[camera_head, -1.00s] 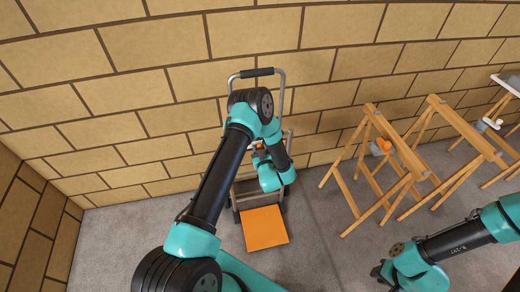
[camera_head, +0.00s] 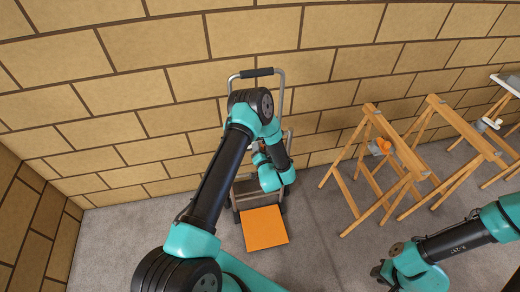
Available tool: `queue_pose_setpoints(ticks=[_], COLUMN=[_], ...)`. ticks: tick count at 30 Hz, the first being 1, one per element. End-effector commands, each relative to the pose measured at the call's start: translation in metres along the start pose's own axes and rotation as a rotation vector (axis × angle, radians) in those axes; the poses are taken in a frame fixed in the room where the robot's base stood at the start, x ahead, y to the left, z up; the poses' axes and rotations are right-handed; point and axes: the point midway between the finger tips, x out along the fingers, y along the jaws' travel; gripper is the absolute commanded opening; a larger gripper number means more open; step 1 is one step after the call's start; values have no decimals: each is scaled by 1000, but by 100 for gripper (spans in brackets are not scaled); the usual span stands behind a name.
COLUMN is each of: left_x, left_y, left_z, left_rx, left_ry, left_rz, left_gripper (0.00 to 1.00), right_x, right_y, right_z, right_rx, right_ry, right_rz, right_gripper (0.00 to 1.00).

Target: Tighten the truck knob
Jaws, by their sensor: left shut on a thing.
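The hand truck (camera_head: 265,230) stands upright against the brick wall, with a grey tube frame, a black grip at the top and an orange toe plate on the floor. My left arm reaches across its frame. My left gripper (camera_head: 258,154) is at the middle of the frame, shut on the truck knob. The knob itself is hidden behind my gripper and wrist, so its angle cannot be told. My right gripper (camera_head: 379,272) is low at the right, over the floor and away from the truck. Its fingers are small and dark, and their opening is unclear.
A pale board (camera_head: 508,86) is at the far right. Brick walls close the back and left. Grey floor is clear between truck and sawhorses.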

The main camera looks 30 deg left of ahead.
Motion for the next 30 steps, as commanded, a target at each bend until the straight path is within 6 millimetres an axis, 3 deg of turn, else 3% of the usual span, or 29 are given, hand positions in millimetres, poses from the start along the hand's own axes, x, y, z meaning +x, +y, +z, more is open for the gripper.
queue_pose_setpoints(ticks=[15,30], left_x=[-1,-1], left_y=[1,1], left_z=[1,1], left_rx=[408,497], left_ry=[-1,-1], left_rz=[2,2], left_gripper=[18,18], right_x=[0,0], right_y=[0,0], right_z=[0,0], right_rx=[0,0], right_ry=[0,0], right_rz=[0,0], right_gripper=[21,21])
